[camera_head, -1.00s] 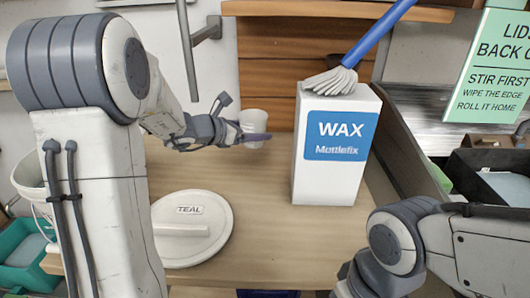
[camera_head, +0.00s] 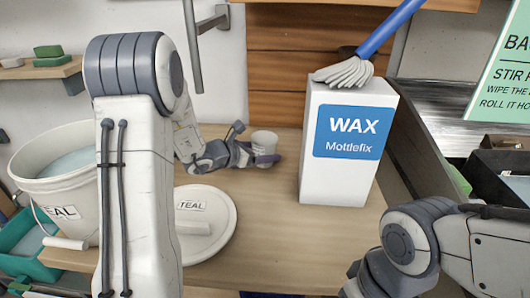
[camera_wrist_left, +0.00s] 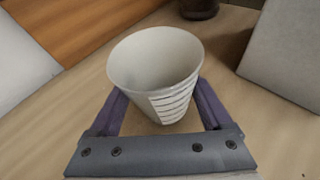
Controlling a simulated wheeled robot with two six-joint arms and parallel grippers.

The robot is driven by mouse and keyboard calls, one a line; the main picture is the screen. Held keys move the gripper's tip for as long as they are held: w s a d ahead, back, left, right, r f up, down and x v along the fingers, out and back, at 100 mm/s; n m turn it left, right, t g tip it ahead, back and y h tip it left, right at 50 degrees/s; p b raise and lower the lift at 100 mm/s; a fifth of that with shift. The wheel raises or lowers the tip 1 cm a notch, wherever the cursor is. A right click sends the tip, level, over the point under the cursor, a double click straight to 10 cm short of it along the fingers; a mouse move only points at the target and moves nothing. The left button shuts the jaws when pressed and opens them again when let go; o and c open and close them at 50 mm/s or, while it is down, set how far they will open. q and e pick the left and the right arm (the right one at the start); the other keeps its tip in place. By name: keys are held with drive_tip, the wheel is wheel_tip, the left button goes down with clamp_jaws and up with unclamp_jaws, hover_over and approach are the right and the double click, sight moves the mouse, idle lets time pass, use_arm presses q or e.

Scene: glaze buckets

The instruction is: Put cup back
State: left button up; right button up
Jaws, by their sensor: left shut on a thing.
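A small white cup (camera_head: 264,141) is upright between the purple fingers of my left gripper (camera_head: 266,159), towards the back of the wooden table. In the left wrist view the cup (camera_wrist_left: 155,72) shows its open mouth and dark stripes on its near side. The left gripper (camera_wrist_left: 160,108) is shut on it, a finger on each side. The cup is at or just above the tabletop; I cannot tell whether it touches. My right arm comes in at the lower right, but its gripper is out of view.
A TEAL lid (camera_head: 222,240) lies on the table in front. An open TEAL bucket (camera_head: 60,190) stands at the left. Bare tabletop (camera_head: 270,210) lies before the cup.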

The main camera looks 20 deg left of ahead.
sight(255, 151)
use_arm(q)
drive_tip(key=shift+f, duration=0.15)
drive_tip(key=o, duration=1.4)
drive_tip(key=shift+r, duration=0.2)
drive_tip(key=v, duration=0.7)
drive_tip(key=shift+s+a+r, duration=0.1)
drive_tip(key=shift+s, duration=0.1)
